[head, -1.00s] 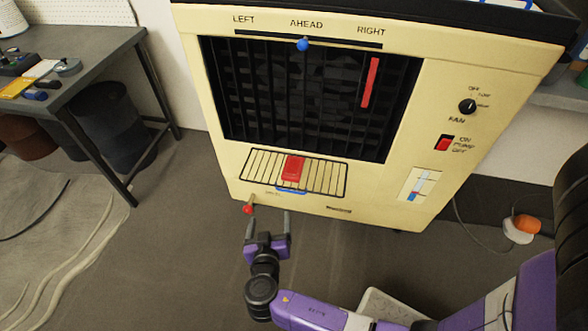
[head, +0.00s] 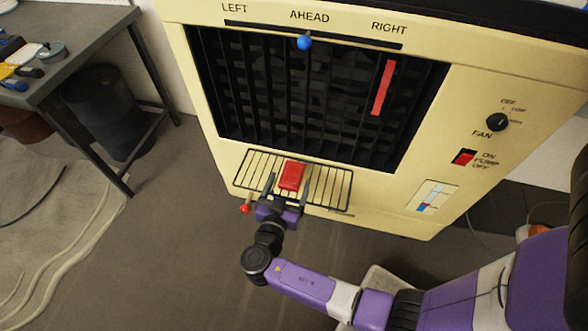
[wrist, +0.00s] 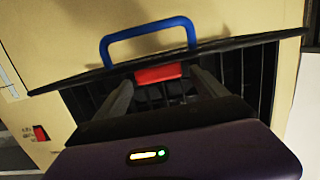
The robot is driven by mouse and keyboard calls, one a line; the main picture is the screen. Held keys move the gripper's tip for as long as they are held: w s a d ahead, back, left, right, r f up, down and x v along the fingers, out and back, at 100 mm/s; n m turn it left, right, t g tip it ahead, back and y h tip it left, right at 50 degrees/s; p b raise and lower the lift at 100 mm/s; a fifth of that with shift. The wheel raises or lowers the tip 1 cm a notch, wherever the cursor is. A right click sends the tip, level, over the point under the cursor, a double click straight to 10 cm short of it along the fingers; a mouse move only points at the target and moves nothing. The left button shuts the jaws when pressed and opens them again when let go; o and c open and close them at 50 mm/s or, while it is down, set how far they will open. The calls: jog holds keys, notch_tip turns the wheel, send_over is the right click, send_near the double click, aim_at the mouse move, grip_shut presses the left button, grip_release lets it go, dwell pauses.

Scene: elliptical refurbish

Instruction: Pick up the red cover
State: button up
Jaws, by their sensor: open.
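The red cover (head: 292,175) is a small red block lying on the black wire rack (head: 330,188) at the front of the cream cooler. My gripper (head: 288,186) is open, with its two fingers reaching toward the red cover, one to each side of its near end. In the wrist view the red cover (wrist: 158,74) shows between and beyond the fingers, partly hidden by the rack's dark edge. I cannot tell whether the fingers touch it.
The cream cooler (head: 225,165) has a dark grille above the rack. A blue handle (wrist: 148,38) shows at the rack in the wrist view. A red-tipped knob (head: 245,209) is left of my gripper.

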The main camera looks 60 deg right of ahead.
aim_at(293, 171)
jog(key=x, duration=0.7)
jog(key=shift+w+d, duration=0.15)
jog(key=shift+d, duration=0.05)
jog(key=shift+c, duration=0.4)
jog(key=c, duration=1.5)
grip_shut()
jog(key=shift+r, duration=0.1)
